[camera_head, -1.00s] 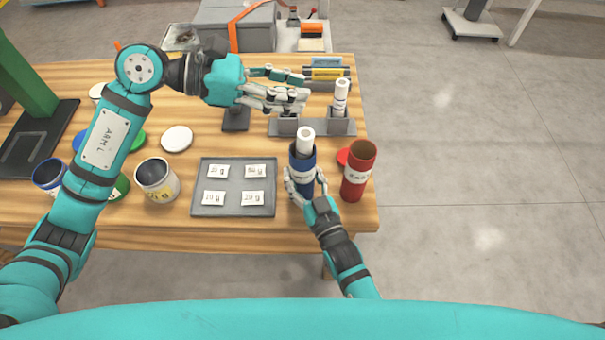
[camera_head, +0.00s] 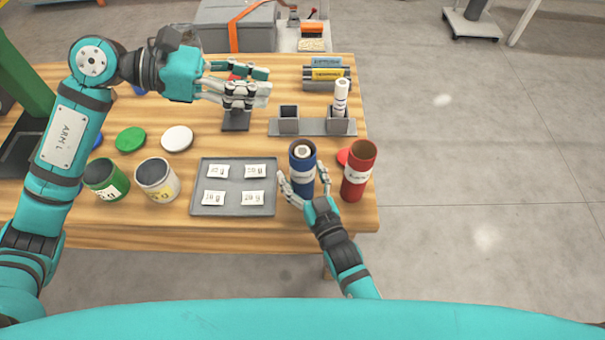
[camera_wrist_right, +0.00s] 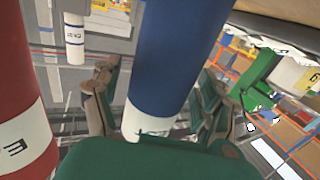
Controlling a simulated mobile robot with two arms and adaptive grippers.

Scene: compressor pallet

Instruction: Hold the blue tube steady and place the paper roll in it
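The blue tube (camera_head: 303,187) stands upright near the table's front right corner. A white paper roll (camera_head: 302,152) is inside it, with its top end showing at about the tube's mouth. My right gripper (camera_head: 304,186) has its fingers spread on both sides of the blue tube, low down. The right wrist view shows the blue tube (camera_wrist_right: 175,55) between the fingers, with gaps beside it. My left gripper (camera_head: 255,88) is empty, fingers apart, above the back of the table, left of the rack. A second white roll (camera_head: 340,97) stands in the rack's right holder.
A red tube (camera_head: 358,172) stands close right of the blue one. The grey rack (camera_head: 312,127) has an empty left holder. A grey tray (camera_head: 234,188) with several white labelled packets lies left. Green (camera_head: 107,180) and white (camera_head: 157,180) containers stand farther left.

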